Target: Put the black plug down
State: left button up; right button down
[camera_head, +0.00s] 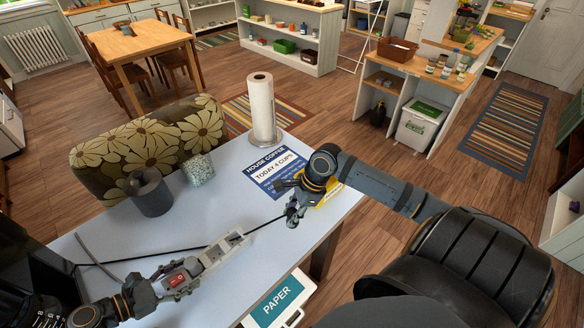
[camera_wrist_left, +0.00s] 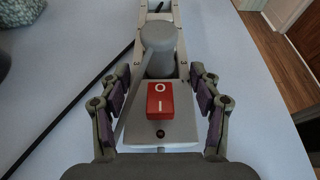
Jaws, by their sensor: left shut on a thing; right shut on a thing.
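A white power strip (camera_head: 222,250) with a red rocker switch (camera_head: 176,280) lies on the pale table. My left gripper (camera_head: 160,284) is shut around its switch end; in the left wrist view the fingers flank the strip on both sides, and the red switch (camera_wrist_left: 160,101) faces up. A grey plug (camera_wrist_left: 158,48) sits in the strip beside the switch, its grey cord trailing left. My right gripper (camera_head: 292,208) is shut at the end of a black cord (camera_head: 160,253), above the table right of the strip. The black plug itself is mostly hidden by the fingers.
A dark grey canister (camera_head: 150,193), a speckled cup (camera_head: 199,170) and a paper towel roll (camera_head: 262,105) stand towards the back of the table (camera_head: 110,232). A blue-and-white sign (camera_head: 270,172) and a yellow item (camera_head: 331,194) lie near my right wrist. The table's front edge is close.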

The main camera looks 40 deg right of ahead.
jog(key=shift+f, duration=2.2)
jog(key=shift+f, duration=0.15)
jog(key=c, duration=1)
grip_release()
jog(key=v, duration=0.7)
jog(key=shift+r, duration=0.4)
jog(key=shift+d, duration=0.1)
